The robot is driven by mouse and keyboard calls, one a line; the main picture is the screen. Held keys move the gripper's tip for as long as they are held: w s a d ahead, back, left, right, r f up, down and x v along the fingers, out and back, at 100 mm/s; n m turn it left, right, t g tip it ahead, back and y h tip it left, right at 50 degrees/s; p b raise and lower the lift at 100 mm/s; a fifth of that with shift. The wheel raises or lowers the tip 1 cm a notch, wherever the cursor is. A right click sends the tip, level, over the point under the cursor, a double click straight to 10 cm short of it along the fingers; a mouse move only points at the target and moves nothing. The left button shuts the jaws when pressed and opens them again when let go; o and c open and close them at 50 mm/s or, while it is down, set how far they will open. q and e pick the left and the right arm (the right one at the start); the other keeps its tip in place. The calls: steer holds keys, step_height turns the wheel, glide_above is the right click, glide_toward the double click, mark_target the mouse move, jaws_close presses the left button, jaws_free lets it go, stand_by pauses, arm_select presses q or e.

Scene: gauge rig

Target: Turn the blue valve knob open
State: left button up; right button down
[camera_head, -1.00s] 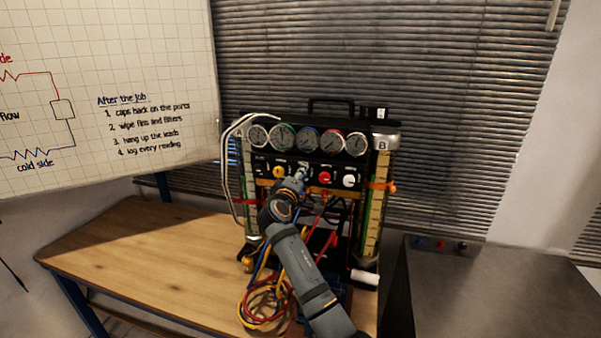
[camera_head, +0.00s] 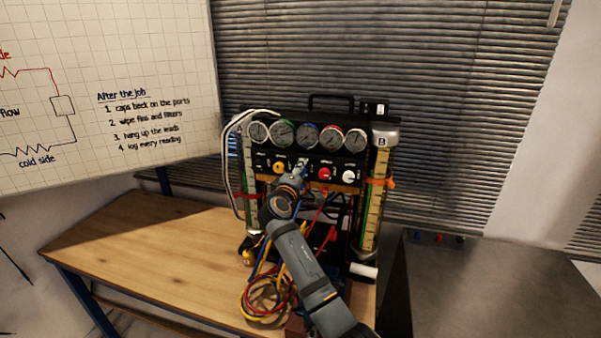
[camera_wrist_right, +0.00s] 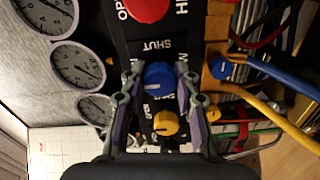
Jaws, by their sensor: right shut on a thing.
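The blue valve knob (camera_wrist_right: 158,76) is in the right wrist view, between the two fingers of my right gripper (camera_wrist_right: 160,95). The fingers are shut on its sides. Its white mark points left in that view. In the head view my right gripper (camera_head: 299,172) reaches the middle of the gauge rig's black panel (camera_head: 345,160) and hides the blue knob. A "SHUT" label shows on the panel beside the knob in the wrist view. My left gripper is not in view.
The red knob (camera_head: 324,174), white knob (camera_head: 348,175) and yellow knob (camera_head: 279,167) flank the gripper closely. Several gauges (camera_head: 308,135) sit above. Coloured hoses (camera_head: 262,300) hang below onto the wooden bench (camera_head: 140,245), whose left part is clear.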

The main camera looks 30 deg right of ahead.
steer(key=c, duration=1)
jaws_free()
steer(key=v, duration=0.7)
steer(key=shift+s+a, duration=0.15)
steer(key=shift+a, duration=0.1)
steer(key=shift+d+f, duration=0.1)
